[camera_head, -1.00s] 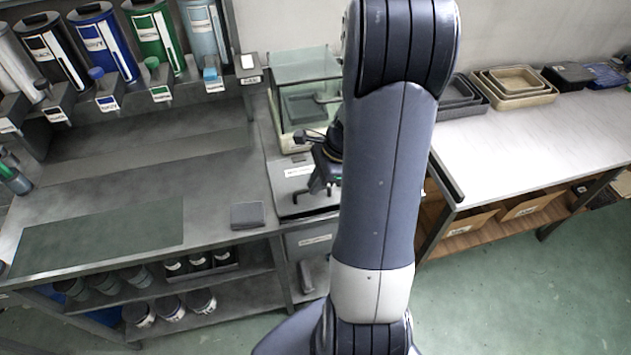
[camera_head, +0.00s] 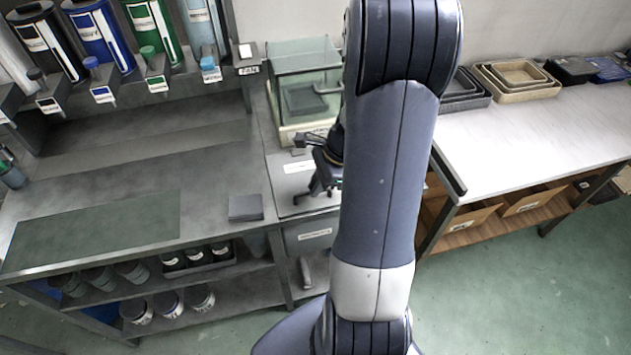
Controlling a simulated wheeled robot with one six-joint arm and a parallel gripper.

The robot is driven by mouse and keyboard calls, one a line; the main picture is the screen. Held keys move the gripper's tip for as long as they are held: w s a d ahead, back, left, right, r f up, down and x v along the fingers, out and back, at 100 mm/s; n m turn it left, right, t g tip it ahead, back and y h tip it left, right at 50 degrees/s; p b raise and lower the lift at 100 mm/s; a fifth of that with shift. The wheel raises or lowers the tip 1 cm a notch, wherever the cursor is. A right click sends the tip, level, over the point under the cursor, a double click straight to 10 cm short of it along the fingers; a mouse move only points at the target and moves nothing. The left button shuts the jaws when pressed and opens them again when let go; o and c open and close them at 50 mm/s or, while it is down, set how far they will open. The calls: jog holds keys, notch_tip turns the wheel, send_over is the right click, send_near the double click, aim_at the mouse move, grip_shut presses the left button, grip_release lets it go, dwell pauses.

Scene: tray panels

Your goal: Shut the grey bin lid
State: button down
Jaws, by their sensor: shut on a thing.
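The grey bin lid (camera_head: 285,190) is a flat panel with a white label, at the counter's right end. It looks about level, but I cannot tell whether it rests fully on the bin. The grey bin (camera_head: 290,240) shows below it, with a label on its front. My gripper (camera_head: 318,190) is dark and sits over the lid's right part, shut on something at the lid. My arm hides the lid's right edge and part of the gripper, so the exact contact is hidden.
A glass-sided box (camera_head: 305,75) stands behind the lid. A small grey block (camera_head: 245,207) lies on the counter to its left. Colored canisters (camera_head: 95,35) stand at the back left. A white table (camera_head: 540,130) with trays (camera_head: 515,90) is at the right. Green floor lies clear in front.

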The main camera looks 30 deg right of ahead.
jog(key=c, duration=1.5)
grip_release()
jog(key=shift+s+a+f, duration=0.1)
jog(key=shift+s+f, duration=0.15)
jog(key=shift+s, duration=0.1)
jog(key=shift+r, duration=0.15)
jog(key=shift+d+r, duration=0.2)
jog(key=shift+r, duration=0.1)
jog(key=v, duration=1)
